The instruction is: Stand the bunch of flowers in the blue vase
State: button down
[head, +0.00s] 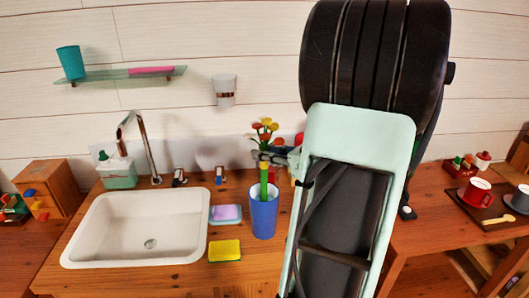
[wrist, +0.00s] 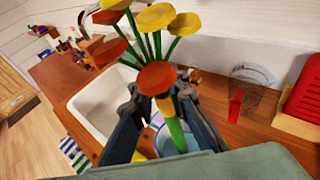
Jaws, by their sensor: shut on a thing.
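The bunch of flowers (head: 266,131), with red, orange and yellow heads on green stems, is upright in my gripper (head: 273,157). In the wrist view my gripper (wrist: 160,98) has its fingers on either side of the stems, just below the flower heads (wrist: 155,75). The blue vase (head: 263,219) stands upright on the wooden counter, directly below my gripper. The stems' lower end overlaps the vase's mouth in both views; I cannot tell how deep it reaches. In the wrist view the vase (wrist: 157,146) is mostly hidden by the stems and fingers.
A white sink (head: 90,235) is left of the vase. A soap dish (head: 225,215) and a yellow sponge (head: 225,250) lie between them. A glass shelf (head: 110,75) is on the wall. A tray with cups (head: 485,205) stands on the right. My arm hides the counter right of the vase.

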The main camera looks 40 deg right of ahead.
jog(key=shift+f+b, duration=1.4)
jog(key=shift+f, duration=0.35)
jog(key=c, duration=1.8)
grip_release()
jog(key=shift+o, duration=0.6)
jog(key=o, duration=1.1)
jog(key=p, duration=0.3)
send_near(267, 163)
jog(key=shift+w+a+f, duration=0.1)
jog(key=shift+w+f, duration=0.15)
jog(key=shift+w, duration=0.2)
